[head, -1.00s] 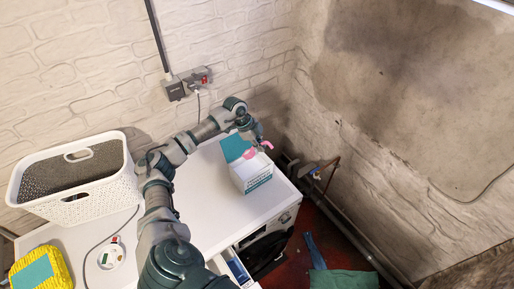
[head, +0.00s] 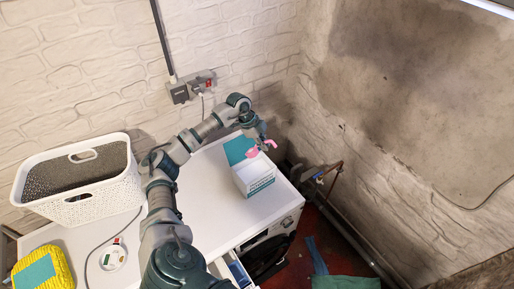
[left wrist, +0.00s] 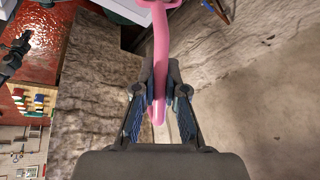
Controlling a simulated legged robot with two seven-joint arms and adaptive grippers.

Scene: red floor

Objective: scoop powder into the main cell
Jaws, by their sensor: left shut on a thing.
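My left gripper (head: 259,142) is shut on a pink scoop (head: 254,152) above the back of the powder box. In the left wrist view the scoop's pink handle (left wrist: 160,60) runs between the two fingers (left wrist: 160,103), its bowl cut off at the top edge. The white and teal powder box (head: 259,187) stands on the white machine top with its teal lid (head: 238,149) raised. The powder inside cannot be made out. The open drawer (head: 238,272) at the machine's front shows a blue part; the main cell is mostly hidden by my left arm. My right gripper is not in view.
A white laundry basket (head: 111,186) stands at the back left. A wall and pipes (head: 333,222) are right of the machine. The white top (head: 207,193) is clear around the box.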

